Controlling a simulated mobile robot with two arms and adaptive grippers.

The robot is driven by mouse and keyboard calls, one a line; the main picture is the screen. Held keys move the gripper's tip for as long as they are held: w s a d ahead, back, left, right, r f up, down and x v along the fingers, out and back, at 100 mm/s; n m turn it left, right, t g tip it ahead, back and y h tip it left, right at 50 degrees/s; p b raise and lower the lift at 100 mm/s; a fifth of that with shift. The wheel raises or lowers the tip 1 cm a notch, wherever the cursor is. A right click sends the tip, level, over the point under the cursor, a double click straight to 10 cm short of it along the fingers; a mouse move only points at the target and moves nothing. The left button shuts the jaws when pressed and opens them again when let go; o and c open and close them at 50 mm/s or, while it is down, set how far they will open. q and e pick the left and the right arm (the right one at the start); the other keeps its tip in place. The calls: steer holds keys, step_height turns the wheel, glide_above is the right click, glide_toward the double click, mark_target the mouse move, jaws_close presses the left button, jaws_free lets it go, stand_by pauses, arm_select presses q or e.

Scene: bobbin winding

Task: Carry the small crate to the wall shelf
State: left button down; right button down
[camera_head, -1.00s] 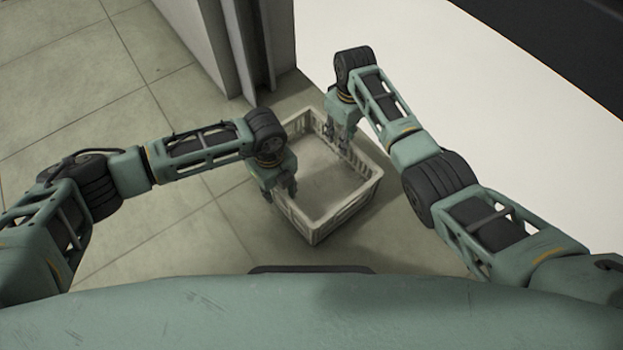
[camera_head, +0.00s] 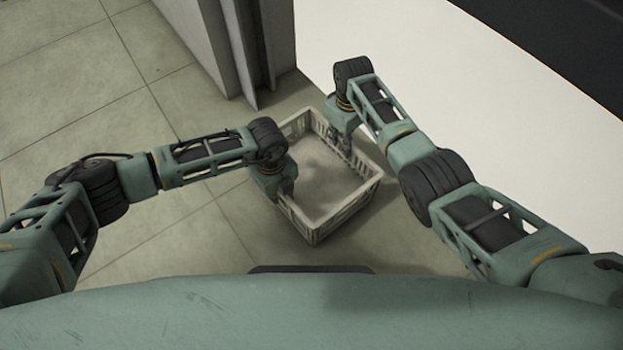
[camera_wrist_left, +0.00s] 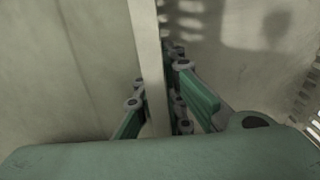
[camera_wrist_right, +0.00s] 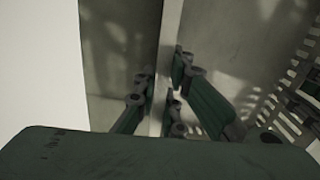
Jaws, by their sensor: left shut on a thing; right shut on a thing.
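The small crate (camera_head: 345,210) is pale, with slotted walls, and looks empty in the head view. My left gripper (camera_head: 284,190) is shut on its left wall; in the left wrist view the fingers (camera_wrist_left: 160,110) sit on both sides of the wall's rim (camera_wrist_left: 150,60). My right gripper (camera_head: 345,145) is shut on the far right wall; in the right wrist view its fingers (camera_wrist_right: 160,105) straddle the rim (camera_wrist_right: 168,50). I cannot tell whether the crate touches the floor. The wall shelf is not recognisable in these views.
A grey upright panel with a dark post (camera_head: 250,50) stands just beyond the crate. A large white surface (camera_head: 430,70) lies to the right, under or behind my right arm. The tiled floor (camera_head: 90,80) at the left is clear.

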stand_by(0.7)
